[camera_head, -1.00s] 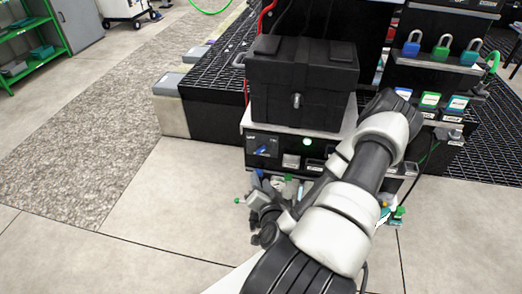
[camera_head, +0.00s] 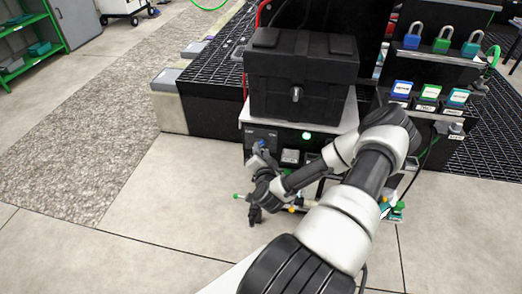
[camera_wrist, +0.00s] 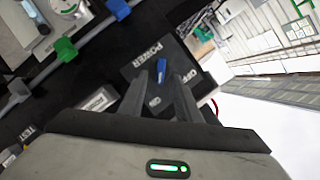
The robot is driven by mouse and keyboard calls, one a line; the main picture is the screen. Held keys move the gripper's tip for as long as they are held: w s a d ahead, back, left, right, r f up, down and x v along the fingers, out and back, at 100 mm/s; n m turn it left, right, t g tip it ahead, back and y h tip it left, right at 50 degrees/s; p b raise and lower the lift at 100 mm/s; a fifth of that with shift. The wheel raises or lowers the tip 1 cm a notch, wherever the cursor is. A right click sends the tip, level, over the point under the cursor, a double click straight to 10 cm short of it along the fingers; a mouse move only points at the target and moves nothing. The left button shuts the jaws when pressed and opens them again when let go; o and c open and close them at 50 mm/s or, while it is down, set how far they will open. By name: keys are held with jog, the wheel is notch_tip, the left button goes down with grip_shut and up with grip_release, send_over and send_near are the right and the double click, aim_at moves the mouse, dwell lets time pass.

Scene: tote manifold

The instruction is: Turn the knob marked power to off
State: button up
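In the wrist view, a small blue knob (camera_wrist: 161,70) stands on a dark panel (camera_wrist: 136,69) lettered POWER, with OFF to its right and ON below it. The knob's long side runs roughly up and down in that picture. My gripper (camera_wrist: 160,80) is open, with one finger on each side of the knob's line. I cannot tell whether the fingertips touch it. In the head view my gripper (camera_head: 260,158) is in front of the left part of the control box front (camera_head: 250,132) and covers most of the knob there.
A black case (camera_head: 300,75) sits on top of the control box. A lit green lamp (camera_head: 306,136) and light switches are right of the knob. Padlocks (camera_head: 441,42) and labelled tags stand at right. In the wrist view, green (camera_wrist: 66,49) and blue (camera_wrist: 118,9) parts lie upper left.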

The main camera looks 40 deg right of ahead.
jog(key=shift+x, duration=1.3)
grip_shut()
